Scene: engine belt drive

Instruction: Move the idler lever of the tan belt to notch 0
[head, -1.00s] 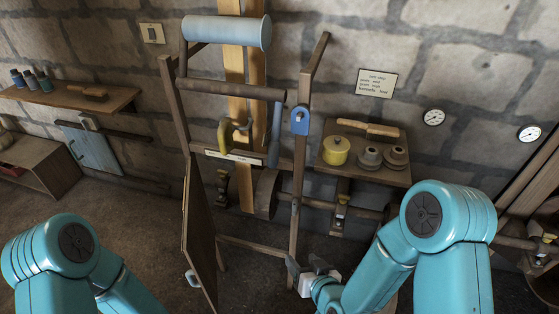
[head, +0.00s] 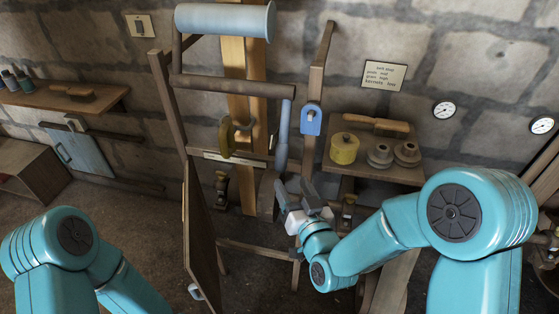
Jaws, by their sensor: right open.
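The tan belt (head: 257,75) runs vertically in two strands behind the wooden frame. A brown bar (head: 215,86) crosses in front of it. From the bar's right end a lever with a pale blue-grey handle (head: 283,135) hangs nearly straight down. A pale labelled strip (head: 235,159) lies on the frame's cross rail; its marks are too small to read. My right gripper (head: 294,187) is open and empty, with its fingers pointing up just below the handle's lower end; I cannot tell whether they touch. My left gripper is out of view; only its arm shows at lower left.
A blue tag (head: 311,120) is on the right post. A shelf (head: 347,168) with a yellow pot (head: 344,148) and a brush stands to the right. An open wooden door (head: 198,235) juts forward at left.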

